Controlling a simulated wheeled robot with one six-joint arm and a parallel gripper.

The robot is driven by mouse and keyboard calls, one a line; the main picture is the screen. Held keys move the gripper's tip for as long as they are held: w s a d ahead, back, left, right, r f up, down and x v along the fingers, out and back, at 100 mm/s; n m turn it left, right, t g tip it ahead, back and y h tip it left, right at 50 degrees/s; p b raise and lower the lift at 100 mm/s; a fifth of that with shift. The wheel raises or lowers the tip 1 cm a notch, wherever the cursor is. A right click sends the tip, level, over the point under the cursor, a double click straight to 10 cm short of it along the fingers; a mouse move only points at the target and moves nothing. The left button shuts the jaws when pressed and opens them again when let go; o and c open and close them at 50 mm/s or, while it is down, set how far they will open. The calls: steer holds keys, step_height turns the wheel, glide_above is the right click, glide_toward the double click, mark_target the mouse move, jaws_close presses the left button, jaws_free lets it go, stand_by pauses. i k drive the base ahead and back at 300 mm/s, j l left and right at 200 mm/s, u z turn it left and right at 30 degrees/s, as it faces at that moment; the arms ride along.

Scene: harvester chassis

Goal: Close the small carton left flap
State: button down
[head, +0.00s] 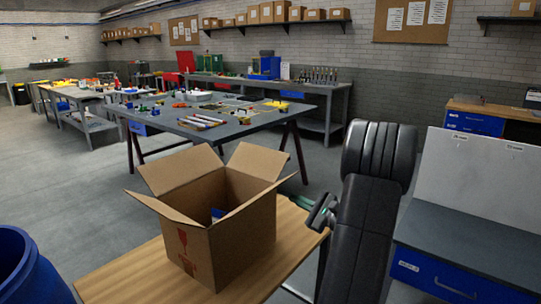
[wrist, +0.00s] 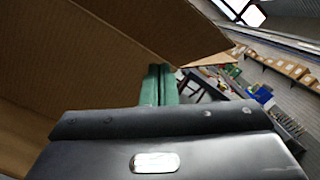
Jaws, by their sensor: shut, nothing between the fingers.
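The small carton (head: 245,232) stands on a wooden-topped table, open at the top. Its left flap (head: 165,208) sticks outward and slightly up. The back flaps (head: 180,169) stand raised and tilted outward, and the front right flap (head: 262,197) also stands open. A blue and white item (head: 217,214) shows partly inside. My gripper (head: 304,203) is to the right of the carton, near its right edge, apart from the left flap. Its green fingers (wrist: 160,86) are together and empty. Brown cardboard (wrist: 95,45) fills the upper left of the wrist view, close by the fingers.
The wooden tabletop (head: 130,277) is bare in front and left of the carton. A blue barrel (head: 30,270) stands at the lower left. A grey workbench with a blue drawer (head: 455,280) is at the right. A cluttered dark table (head: 225,125) stands behind.

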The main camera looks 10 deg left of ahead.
mark_target(265, 164)
steer(key=i+l+u, duration=0.4)
steer(key=i+l, duration=0.2)
steer(key=i, duration=0.15)
